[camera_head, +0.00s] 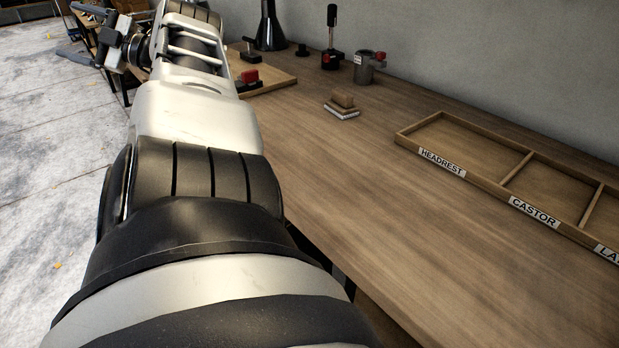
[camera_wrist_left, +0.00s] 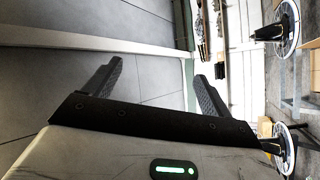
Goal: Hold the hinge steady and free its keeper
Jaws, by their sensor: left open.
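My left arm reaches from the bottom of the head view to the upper left. My left gripper (camera_head: 103,40) is at its end, beyond the bench's left edge and over the floor side. In the left wrist view its two fingers (camera_wrist_left: 158,72) stand wide apart with nothing between them. I cannot make out a hinge or its keeper for certain. A wooden board (camera_head: 275,84) on the bench carries small black and red fixtures (camera_head: 250,77), partly hidden by my arm. My right gripper is in neither view.
The wooden bench (camera_head: 400,225) is clear in the middle. A divided tray (camera_head: 480,184) labelled HEADREST and CASTOR lies at right. A brown block (camera_head: 343,100) on a pale pad, a metal pot (camera_head: 364,70), a lever device (camera_head: 332,58) and a black cone (camera_head: 270,30) stand farther back.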

